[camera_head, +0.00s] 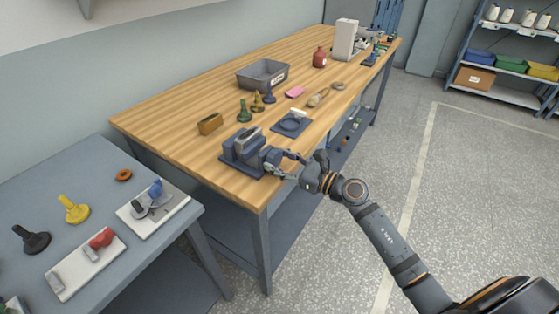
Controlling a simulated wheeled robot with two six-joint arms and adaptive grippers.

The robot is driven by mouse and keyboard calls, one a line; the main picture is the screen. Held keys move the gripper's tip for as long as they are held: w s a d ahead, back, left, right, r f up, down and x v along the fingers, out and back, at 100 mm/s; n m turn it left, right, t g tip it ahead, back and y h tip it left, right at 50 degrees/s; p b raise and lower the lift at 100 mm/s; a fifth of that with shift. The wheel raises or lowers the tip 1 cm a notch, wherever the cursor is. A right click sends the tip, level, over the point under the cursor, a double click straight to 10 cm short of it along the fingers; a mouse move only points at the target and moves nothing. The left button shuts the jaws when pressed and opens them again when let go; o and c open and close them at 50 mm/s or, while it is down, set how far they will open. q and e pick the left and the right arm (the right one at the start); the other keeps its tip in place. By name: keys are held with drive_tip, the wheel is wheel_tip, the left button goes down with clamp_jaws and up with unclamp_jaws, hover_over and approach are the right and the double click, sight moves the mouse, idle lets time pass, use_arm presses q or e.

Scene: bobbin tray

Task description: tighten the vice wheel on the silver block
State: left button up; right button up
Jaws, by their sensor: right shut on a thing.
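The dark blue-grey vice (232,157) stands on the near end of the wooden bench. A grey block (246,137) sits between its jaws at the top. It looks like the silver block, but how firmly it is gripped cannot be told. The vice wheel (268,157) is on the vice's right side, partly hidden by my gripper. My right gripper (284,164) reaches in from the right and is shut on the wheel. My left gripper is not in view.
A grey table (90,180) with knobs and white boards stands at left. The floor right of the bench is clear.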

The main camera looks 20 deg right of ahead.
drive_tip(key=shift+c, duration=0.9)
drive_tip(key=m+p, duration=0.3)
drive_tip(key=shift+r+m, duration=0.15)
drive_tip(key=shift+m, duration=0.15)
drive_tip(key=shift+a+m+p, duration=0.1)
drive_tip(key=shift+m+p, duration=0.85)
drive_tip(key=shift+m, duration=0.45)
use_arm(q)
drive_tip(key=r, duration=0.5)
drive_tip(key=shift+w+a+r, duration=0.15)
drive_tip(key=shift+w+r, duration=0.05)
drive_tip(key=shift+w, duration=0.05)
use_arm(e)
drive_tip(key=shift+m, duration=0.3)
drive_tip(key=o, duration=1.2)
